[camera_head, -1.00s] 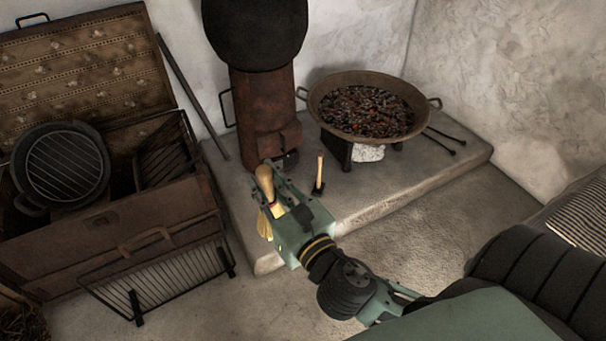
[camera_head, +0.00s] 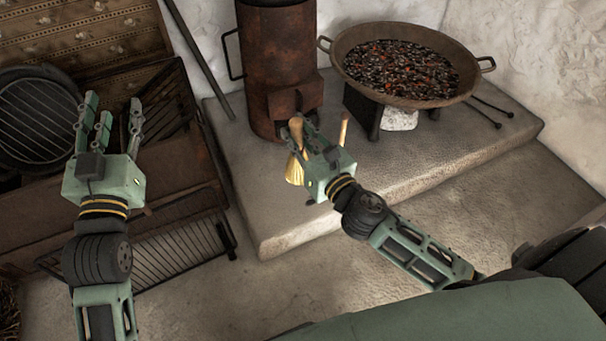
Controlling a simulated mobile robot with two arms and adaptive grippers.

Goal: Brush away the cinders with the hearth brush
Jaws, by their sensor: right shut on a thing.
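The hearth brush (camera_head: 295,170) has a wooden handle and pale yellow bristles that hang downward. My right gripper (camera_head: 304,132) is shut on it, above the stone ledge in front of the rusty stove. My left gripper (camera_head: 112,118) is open and empty, over the wooden chest at the left. I cannot make out any loose cinders on the ledge; the part below and behind my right gripper is hidden. Dark coals with glowing red bits (camera_head: 405,68) fill the wide pan (camera_head: 412,98) on the ledge.
The rusty stove (camera_head: 275,62) stands behind my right gripper. A wooden-handled tool (camera_head: 344,128) stands close beside that gripper, partly hidden. Tongs (camera_head: 492,112) lie right of the pan. A wire rack (camera_head: 185,243) leans before the chest (camera_head: 180,175). The ledge (camera_head: 440,150) is bare at front right.

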